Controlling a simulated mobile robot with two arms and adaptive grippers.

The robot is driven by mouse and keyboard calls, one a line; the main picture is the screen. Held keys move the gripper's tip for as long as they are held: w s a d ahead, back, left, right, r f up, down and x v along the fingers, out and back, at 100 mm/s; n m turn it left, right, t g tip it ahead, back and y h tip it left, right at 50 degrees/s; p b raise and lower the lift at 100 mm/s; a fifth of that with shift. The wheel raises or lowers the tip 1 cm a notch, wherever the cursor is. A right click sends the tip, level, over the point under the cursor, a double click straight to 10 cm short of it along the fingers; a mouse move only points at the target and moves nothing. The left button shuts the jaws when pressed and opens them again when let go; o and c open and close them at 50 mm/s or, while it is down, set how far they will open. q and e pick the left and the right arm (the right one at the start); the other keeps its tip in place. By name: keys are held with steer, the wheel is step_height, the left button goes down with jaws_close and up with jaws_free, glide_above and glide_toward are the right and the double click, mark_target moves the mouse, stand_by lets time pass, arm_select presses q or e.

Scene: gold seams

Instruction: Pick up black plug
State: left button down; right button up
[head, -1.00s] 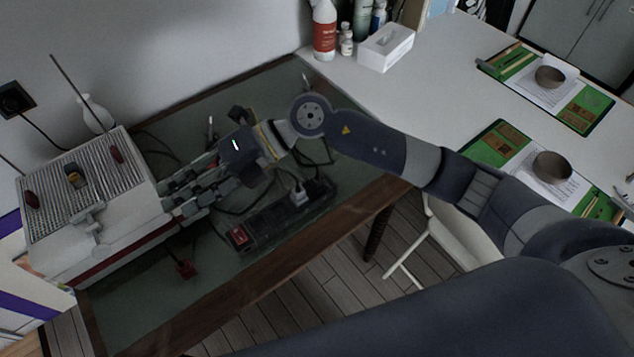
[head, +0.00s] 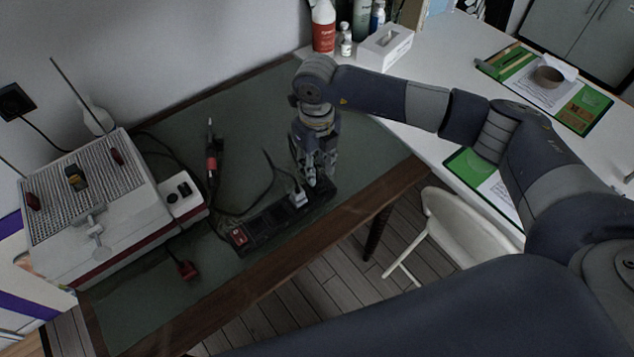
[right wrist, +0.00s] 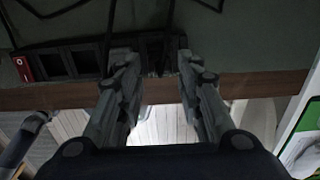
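The black power strip (head: 262,230) lies near the front edge of the green mat, with a red switch at its left end. It also shows at the top of the right wrist view (right wrist: 85,62). A pale plug (head: 299,197) sits in the strip. My right gripper (head: 318,183) points down over the strip's right part, beside the pale plug. In the right wrist view its fingers (right wrist: 160,75) are apart, and a dark shape, perhaps the black plug (right wrist: 155,52), shows between their tips. In the head view the gripper hides that spot. I see no contact.
A white device (head: 95,205) with a ridged top stands at the left. A soldering iron (head: 211,155), dark cables and a red plug (head: 187,270) lie on the green mat. A white chair (head: 455,235) stands beyond the wooden front edge. Middle of the mat is clear.

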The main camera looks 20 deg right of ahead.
mark_target(317, 178)
step_height(317, 178, down, 4)
steer(key=shift+s+f+p, duration=0.15)
steer(key=shift+p, duration=0.7)
steer(key=shift+f, duration=0.5)
steer(key=c, duration=0.7)
steer(key=shift+r, duration=0.15)
